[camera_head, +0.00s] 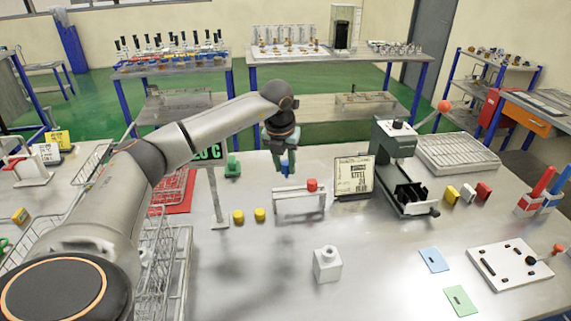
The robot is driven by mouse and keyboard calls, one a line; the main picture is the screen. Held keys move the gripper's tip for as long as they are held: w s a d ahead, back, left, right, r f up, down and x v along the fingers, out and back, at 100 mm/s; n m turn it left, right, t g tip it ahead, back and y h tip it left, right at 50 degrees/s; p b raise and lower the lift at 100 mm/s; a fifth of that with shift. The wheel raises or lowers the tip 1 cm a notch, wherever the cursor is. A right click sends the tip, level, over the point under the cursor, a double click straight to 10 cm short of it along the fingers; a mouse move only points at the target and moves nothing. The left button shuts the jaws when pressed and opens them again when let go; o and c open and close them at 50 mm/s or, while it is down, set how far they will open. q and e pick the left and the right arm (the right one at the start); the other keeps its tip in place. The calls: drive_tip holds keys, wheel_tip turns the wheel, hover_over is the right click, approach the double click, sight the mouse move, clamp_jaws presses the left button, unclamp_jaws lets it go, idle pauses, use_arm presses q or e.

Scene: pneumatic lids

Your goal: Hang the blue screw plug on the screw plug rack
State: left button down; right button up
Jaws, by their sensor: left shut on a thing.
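My left gripper (284,160) hangs down from the arm near the middle of the view. It is shut on the blue screw plug (285,169), which shows only as a small blue patch between the fingers. The screw plug rack (298,192) is a low, light-coloured frame on the table, just in front of and below the gripper in the picture. A red plug (312,184) sits at the right part of its top bar. The held plug appears above and slightly left of the rack, apart from it. My right gripper is not in view.
A sign on a stand (354,176) and a dark green machine (396,165) stand right of the rack. A display on a post (216,192) and two yellow pieces (259,214) are left. A white block (327,263) stands in front. The table between is mostly clear.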

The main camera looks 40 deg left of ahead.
use_arm(q)
drive_tip(key=shift+d, duration=0.1)
drive_tip(key=shift+n, duration=0.4)
drive_tip(key=shift+f+b, duration=1.75)
drive_tip(key=shift+f, duration=1.45)
drive_tip(key=shift+f, duration=0.35)
